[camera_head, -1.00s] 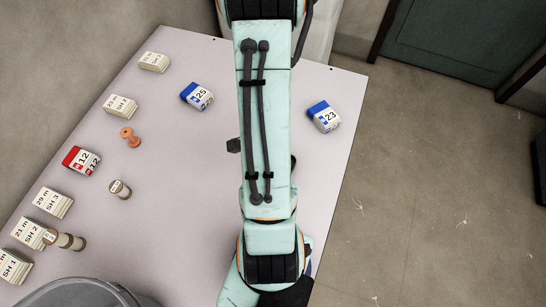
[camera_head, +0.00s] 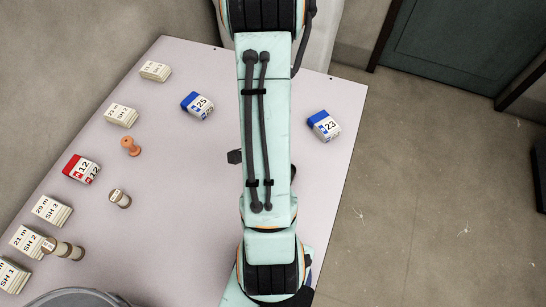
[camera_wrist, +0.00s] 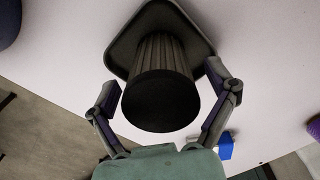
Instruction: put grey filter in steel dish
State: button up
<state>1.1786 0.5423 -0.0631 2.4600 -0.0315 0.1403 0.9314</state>
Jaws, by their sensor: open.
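In the wrist view a dark grey pleated cylinder, the grey filter (camera_wrist: 162,105), stands with its flat dark round end toward the camera. I cannot tell whether the filter touches the tray's floor. My gripper (camera_wrist: 160,76) is open, with one finger on each side of the filter and visible gaps between.
On the table (camera_head: 180,150) stand blue-white boxes (camera_head: 197,105) (camera_head: 323,126), a red-white box (camera_head: 81,168), several cream blocks (camera_head: 52,211), an orange peg (camera_head: 130,146) and small cylinders (camera_head: 120,198). A round grey container (camera_head: 75,297) is at the lower left.

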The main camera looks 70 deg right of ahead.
notch_tip(320, 180, up, 12)
jog(key=shift+f, duration=0.2)
jog(key=w+a+r+n, duration=0.5)
jog(key=w+a+n, duration=0.3)
jog(key=a+n, duration=0.3)
jog(key=s+a+r+n, duration=0.1)
jog(key=a+r+n, duration=0.1)
jog(key=a+n, duration=0.4)
jog(key=s+a+r+n, duration=0.2)
jog(key=a+n, duration=0.5)
jog(key=n, duration=0.2)
jog(key=shift+s+a+y, duration=0.25)
jog(key=shift+a+y, duration=0.05)
jog(key=shift+y, duration=0.1)
